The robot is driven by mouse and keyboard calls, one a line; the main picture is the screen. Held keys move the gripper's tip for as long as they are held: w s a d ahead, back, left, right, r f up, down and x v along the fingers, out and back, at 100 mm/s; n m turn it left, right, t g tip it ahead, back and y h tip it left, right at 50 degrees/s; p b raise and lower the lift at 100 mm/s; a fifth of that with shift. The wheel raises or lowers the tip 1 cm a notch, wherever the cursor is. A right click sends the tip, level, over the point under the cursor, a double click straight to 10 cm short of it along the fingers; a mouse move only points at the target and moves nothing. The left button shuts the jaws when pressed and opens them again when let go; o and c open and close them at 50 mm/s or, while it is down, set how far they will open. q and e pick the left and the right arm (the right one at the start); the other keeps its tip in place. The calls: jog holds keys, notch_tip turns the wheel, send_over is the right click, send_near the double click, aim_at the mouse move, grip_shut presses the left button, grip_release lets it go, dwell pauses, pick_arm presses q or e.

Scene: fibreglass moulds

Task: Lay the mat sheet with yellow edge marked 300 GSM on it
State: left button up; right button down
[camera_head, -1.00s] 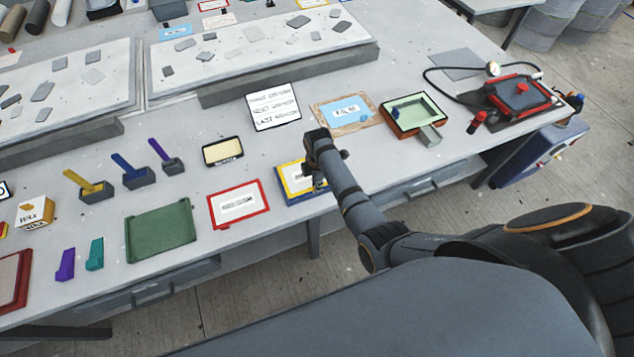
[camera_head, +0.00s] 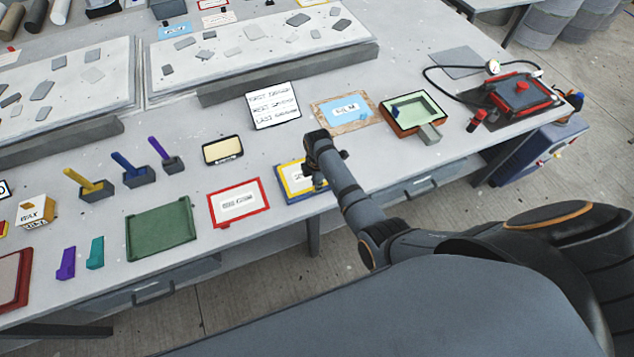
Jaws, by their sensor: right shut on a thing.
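The mat sheet with the yellow edge (camera_head: 294,180) lies near the front edge of the bench, with a blue edge showing around it. Its white label is partly covered by my right gripper, so I cannot read the marking in full. My right gripper (camera_head: 318,182) points down at the right side of this sheet and is shut on it. The fingertips are mostly hidden by the wrist. I cannot tell whether the sheet is lifted or resting. My left gripper is not in view.
A red-edged sheet (camera_head: 238,203) lies just left, and a green tray (camera_head: 161,231) beyond it. A text card (camera_head: 273,106), a film sheet (camera_head: 346,111) and a green-lined mould (camera_head: 415,112) stand behind. A red-clamped device with hose (camera_head: 520,93) is at the right.

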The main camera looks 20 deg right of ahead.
jog(key=shift+f, duration=0.3)
dwell(0.5)
jog(key=c, duration=1.3)
grip_release()
jog(key=shift+c, duration=0.2)
jog(key=shift+r, duration=0.4)
notch_tip(320, 180, up, 11)
jog(key=shift+r, duration=0.15)
